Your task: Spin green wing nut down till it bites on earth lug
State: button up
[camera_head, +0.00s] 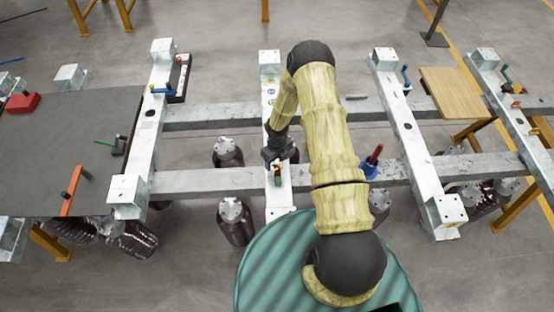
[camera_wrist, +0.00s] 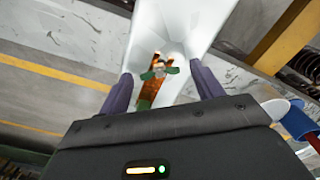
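The green wing nut (camera_wrist: 158,74) sits on a stud over the copper-coloured earth lug (camera_wrist: 148,91), on the pale metal cross beam, in the wrist view. In the head view the green wing nut (camera_head: 278,180) is small, just below my gripper (camera_head: 274,155) in the picture. My gripper's two dark fingers (camera_wrist: 162,72) are spread apart in the wrist view, one on each side of the nut, with visible gaps. Nothing is held between them. Whether the nut touches the lug cannot be told.
A blue holder with a red-handled tool (camera_head: 369,168) stands right of my arm on the long rail. A wooden board (camera_head: 455,92) is at right. Dark insulators (camera_head: 234,220) stand below the frame.

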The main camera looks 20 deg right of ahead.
jog(key=c, duration=0.9)
jog(key=shift+m, duration=0.3)
